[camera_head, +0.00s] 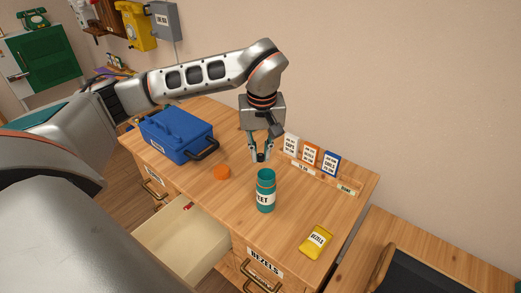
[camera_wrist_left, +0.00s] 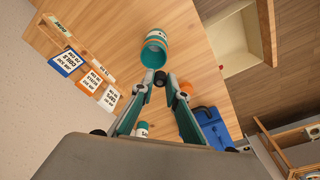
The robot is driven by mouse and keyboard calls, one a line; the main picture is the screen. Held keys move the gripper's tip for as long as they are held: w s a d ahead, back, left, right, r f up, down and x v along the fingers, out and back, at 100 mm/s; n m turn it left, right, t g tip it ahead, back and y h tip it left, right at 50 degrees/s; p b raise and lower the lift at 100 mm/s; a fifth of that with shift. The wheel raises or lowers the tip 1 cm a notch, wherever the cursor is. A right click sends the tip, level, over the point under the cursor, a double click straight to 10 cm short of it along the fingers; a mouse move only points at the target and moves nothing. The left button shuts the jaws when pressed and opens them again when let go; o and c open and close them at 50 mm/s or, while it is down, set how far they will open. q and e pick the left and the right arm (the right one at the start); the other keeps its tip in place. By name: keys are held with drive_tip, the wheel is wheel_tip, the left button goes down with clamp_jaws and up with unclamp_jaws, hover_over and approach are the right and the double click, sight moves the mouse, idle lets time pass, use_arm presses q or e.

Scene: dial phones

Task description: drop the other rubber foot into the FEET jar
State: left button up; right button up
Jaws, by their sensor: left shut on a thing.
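The teal FEET jar (camera_head: 265,196) stands upright on the wooden desk, its white label partly readable. In the left wrist view the jar (camera_wrist_left: 155,58) shows an open mouth towards the camera. My left gripper (camera_head: 260,154) hangs fingers-down just above and behind the jar, apart from it. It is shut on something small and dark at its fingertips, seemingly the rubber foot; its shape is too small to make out. In the left wrist view the fingertips (camera_wrist_left: 155,77) nearly meet beside the jar's rim. My right gripper is not in view.
An orange disc (camera_head: 222,172) lies left of the jar. A blue toolbox (camera_head: 177,137) stands behind it. A card rack (camera_head: 318,178) stands at right, and a yellow BEZELS packet (camera_head: 317,242) lies at the front right. A drawer (camera_head: 185,243) is pulled open at the front left.

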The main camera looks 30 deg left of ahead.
use_arm(q)
drive_tip(key=o, duration=0.8)
drive_tip(key=shift+r, duration=0.15)
drive_tip(key=r, duration=0.7)
drive_tip(key=s+d+r, duration=0.1)
drive_tip(key=r, duration=0.3)
drive_tip(key=shift+r, duration=0.35)
drive_tip(key=shift+s, duration=0.1)
